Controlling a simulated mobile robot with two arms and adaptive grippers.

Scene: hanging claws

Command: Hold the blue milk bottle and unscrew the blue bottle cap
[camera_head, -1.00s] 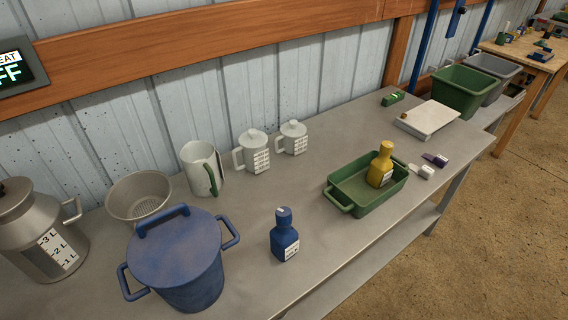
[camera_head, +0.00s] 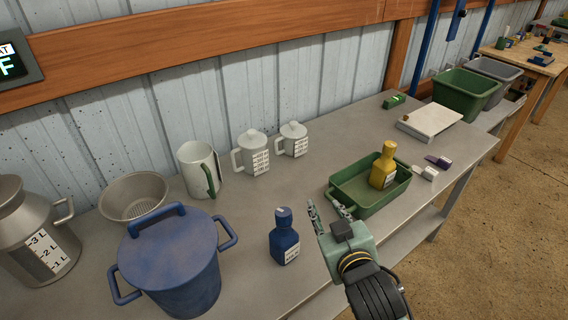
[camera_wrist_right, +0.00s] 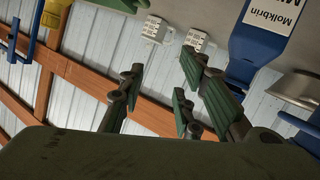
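The blue milk bottle (camera_head: 284,240) stands upright on the metal table, with its blue cap (camera_head: 284,214) on top. My right gripper (camera_head: 328,210) is in the head view just to the right of the bottle, apart from it, with its fingers spread and nothing between them. In the right wrist view the gripper's green-padded fingers (camera_wrist_right: 160,95) are apart, and the bottle (camera_wrist_right: 262,35) shows upside down at upper right, beyond the fingers. My left gripper is in neither view.
A blue lidded pot (camera_head: 172,262) stands left of the bottle. A green tray (camera_head: 372,206) holding a yellow bottle (camera_head: 383,165) lies right, close behind my right gripper. White jugs (camera_head: 252,155) and a metal bowl (camera_head: 135,197) stand toward the wall. The table between bottle and jugs is clear.

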